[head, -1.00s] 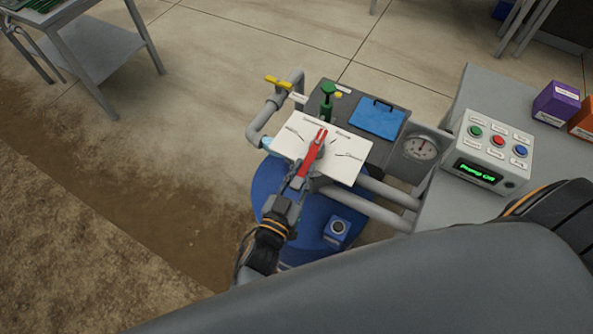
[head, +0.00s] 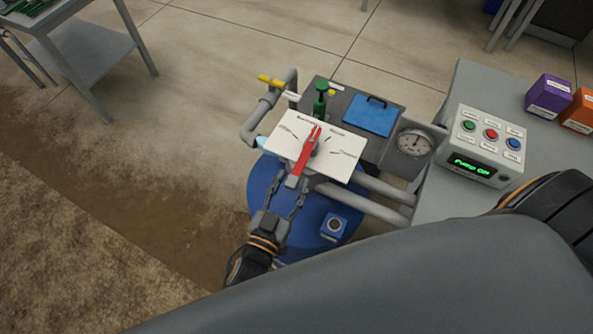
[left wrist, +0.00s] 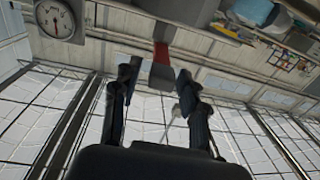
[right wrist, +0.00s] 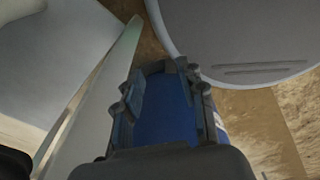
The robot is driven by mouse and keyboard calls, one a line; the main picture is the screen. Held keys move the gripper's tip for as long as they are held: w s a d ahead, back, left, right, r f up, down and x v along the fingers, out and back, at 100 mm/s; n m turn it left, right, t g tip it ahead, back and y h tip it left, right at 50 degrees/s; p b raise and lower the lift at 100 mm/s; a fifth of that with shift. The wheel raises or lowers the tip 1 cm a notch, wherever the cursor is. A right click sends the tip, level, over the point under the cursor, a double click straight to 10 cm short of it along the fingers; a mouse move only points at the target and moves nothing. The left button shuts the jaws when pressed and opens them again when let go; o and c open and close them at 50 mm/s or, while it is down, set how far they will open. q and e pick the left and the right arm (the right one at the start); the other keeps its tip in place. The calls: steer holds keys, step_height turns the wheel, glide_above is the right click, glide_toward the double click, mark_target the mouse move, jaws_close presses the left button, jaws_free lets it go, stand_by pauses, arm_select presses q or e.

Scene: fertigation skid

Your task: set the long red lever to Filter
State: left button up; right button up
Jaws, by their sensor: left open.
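The long red lever (head: 306,155) lies across a white label plate (head: 344,157) on the skid. Its red tip points to the plate's far edge, between two labels too small to read surely; its grey handle end points towards my left gripper. My left gripper (head: 286,191) is open, its fingers spread just short of the handle end. In the left wrist view, the lever's grey end and red shaft (left wrist: 161,55) show beyond the open fingertips (left wrist: 160,80). My right gripper (right wrist: 163,80) has its fingers apart with a blue surface between them; whether it grips anything is unclear.
A green handle (head: 321,92), a yellow-handled valve (head: 270,81) and a blue cover (head: 371,116) stand around the plate. A gauge (head: 414,143) and a button box (head: 485,146) reading Pump Off are at right. A blue drum (head: 262,185) is below. My own arm blocks the lower right.

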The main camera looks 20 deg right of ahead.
arm_select(q)
steer(key=v, duration=0.8)
steer(key=shift+r, duration=0.1)
